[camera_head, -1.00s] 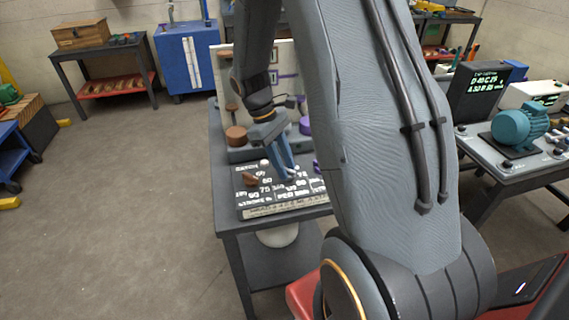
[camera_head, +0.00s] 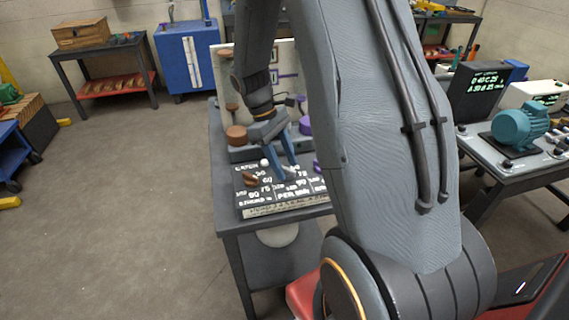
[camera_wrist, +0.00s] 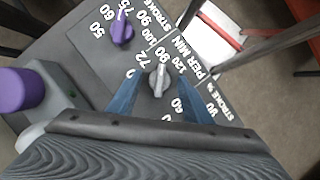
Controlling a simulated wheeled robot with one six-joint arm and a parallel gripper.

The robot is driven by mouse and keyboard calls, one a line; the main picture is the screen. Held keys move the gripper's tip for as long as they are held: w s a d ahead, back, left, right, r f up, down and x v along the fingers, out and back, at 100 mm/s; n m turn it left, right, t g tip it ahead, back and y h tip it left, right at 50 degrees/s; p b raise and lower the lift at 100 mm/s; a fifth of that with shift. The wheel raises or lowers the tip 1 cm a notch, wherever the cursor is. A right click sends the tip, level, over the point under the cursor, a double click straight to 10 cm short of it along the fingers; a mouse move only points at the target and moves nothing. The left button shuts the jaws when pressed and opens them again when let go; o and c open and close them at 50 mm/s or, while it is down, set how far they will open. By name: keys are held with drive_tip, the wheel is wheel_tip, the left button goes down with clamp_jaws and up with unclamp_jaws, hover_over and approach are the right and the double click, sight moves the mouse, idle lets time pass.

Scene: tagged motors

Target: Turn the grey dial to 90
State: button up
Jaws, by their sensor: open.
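The grey dial (camera_wrist: 158,80) sits on a dark panel (camera_wrist: 85,75) with white numbers around it, in the middle of the wrist view. My gripper (camera_wrist: 158,97) is open, with one blue finger on each side of the dial and a gap to each. In the head view my gripper (camera_head: 285,172) reaches down to the panel (camera_head: 250,208) on the dark table. The dial's pointer looks nearly in line with the view's vertical; its exact reading cannot be told.
A purple dial (camera_wrist: 121,33) is on the same panel beyond the grey one. A purple knob (camera_wrist: 20,90) stands at the left of the wrist view. A brown knob (camera_head: 237,135) stands behind the panel. Another table with a teal motor (camera_head: 520,126) is at the right.

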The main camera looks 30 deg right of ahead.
drive_tip(key=b+v, duration=0.2)
drive_tip(key=v, duration=0.5)
drive_tip(key=shift+w+r, duration=0.15)
drive_tip(key=shift+r, duration=0.15)
drive_tip(key=s+a+f+m+t+y, duration=0.1)
drive_tip(key=s+a+m+t, duration=0.4)
drive_tip(key=s+a, duration=0.6)
drive_tip(key=shift+a+f+m+y, duration=0.25)
drive_tip(key=shift+m+y, duration=0.15)
drive_tip(key=shift+y, duration=0.2)
drive_tip(key=shift+s, duration=0.1)
